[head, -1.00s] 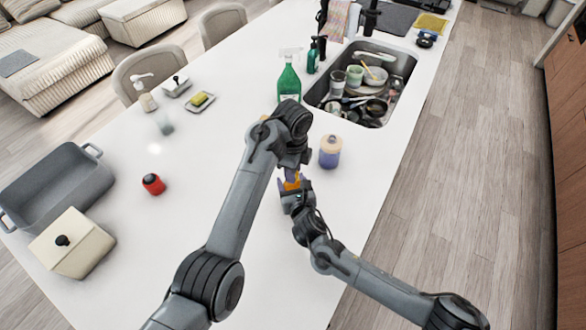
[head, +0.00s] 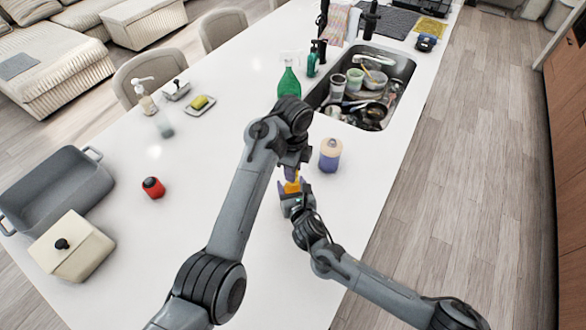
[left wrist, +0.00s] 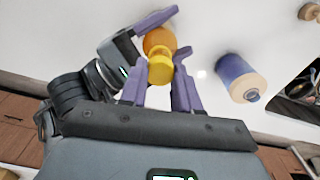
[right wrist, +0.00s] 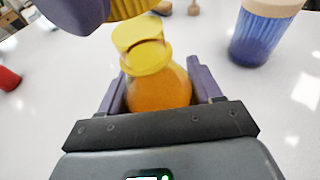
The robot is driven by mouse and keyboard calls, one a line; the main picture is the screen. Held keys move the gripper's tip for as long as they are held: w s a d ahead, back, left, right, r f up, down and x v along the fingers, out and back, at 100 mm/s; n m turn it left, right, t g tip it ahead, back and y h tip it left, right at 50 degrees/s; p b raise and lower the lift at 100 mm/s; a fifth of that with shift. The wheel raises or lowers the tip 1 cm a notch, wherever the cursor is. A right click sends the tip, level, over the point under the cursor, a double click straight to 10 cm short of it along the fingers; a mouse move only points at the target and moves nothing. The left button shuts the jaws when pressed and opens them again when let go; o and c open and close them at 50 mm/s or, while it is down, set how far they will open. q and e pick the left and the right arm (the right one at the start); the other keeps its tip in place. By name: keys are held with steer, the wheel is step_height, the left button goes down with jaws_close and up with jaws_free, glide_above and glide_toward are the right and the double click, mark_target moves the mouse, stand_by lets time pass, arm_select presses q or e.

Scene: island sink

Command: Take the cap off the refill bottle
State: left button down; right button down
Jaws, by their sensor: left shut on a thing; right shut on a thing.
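The refill bottle (right wrist: 158,88) is orange and round with a yellow neck. My right gripper (head: 291,190) is shut on its body and holds it upright over the counter. The bottle's yellow cap (left wrist: 160,70) is between the fingers of my left gripper (left wrist: 160,88), which is shut on it. In the right wrist view the ribbed cap (right wrist: 130,8) is just above the neck, and a narrow gap seems to show between them. In the head view my left gripper (head: 291,172) is directly above the bottle (head: 292,187) and hides the cap.
A purple jar with a beige lid (head: 330,155) stands close on the right. A green spray bottle (head: 288,82) and a sink full of dishes (head: 365,85) are behind. A red object (head: 153,187), a grey pan (head: 60,190) and a cream box (head: 72,245) are left. The counter front is clear.

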arm_select(q)
steer(key=shift+r, duration=2.05)
arm_select(e)
steer(key=shift+c, duration=0.6)
jaws_free()
